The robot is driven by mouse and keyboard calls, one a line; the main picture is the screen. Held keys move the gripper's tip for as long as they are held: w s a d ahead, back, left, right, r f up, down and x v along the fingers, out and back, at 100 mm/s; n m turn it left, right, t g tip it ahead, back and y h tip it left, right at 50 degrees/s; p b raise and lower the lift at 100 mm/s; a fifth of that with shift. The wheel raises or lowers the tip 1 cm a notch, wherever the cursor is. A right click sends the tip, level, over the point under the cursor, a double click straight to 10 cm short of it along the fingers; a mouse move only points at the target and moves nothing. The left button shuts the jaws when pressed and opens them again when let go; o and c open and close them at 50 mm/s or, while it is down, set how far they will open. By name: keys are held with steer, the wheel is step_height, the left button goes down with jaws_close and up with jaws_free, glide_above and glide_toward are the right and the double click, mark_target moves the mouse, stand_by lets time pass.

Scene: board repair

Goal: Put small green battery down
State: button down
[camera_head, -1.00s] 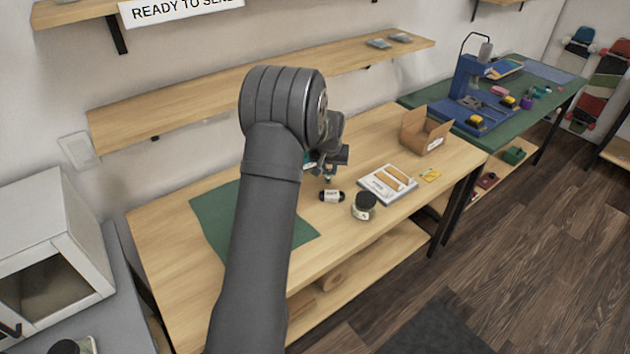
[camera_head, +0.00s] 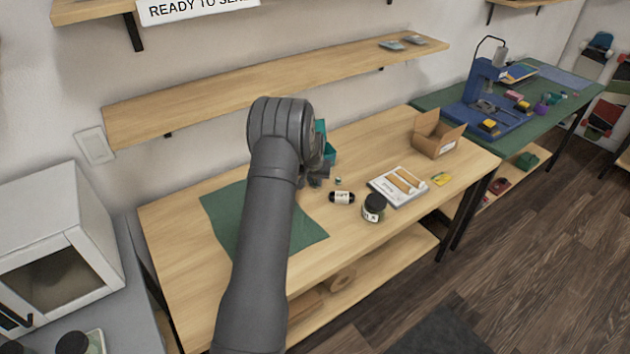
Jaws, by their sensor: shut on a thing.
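My gripper (camera_head: 319,177) is small and partly hidden behind my arm, low over the wooden workbench (camera_head: 385,150), just right of the green mat (camera_head: 309,228). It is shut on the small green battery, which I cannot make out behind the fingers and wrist. The mat lies flat on the bench, with its middle covered by my arm.
A small teal-and-white item (camera_head: 338,181), a dark roll with a white label (camera_head: 342,197) and a dark-lidded jar (camera_head: 374,207) stand close right of my gripper. A teal bin (camera_head: 326,148) is behind it. A white tray (camera_head: 383,190) and open cardboard box (camera_head: 437,138) are farther right.

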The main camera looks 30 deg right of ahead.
steer(key=shift+f, duration=0.15)
steer(key=c, duration=1.3)
jaws_free()
steer(key=v, duration=1.2)
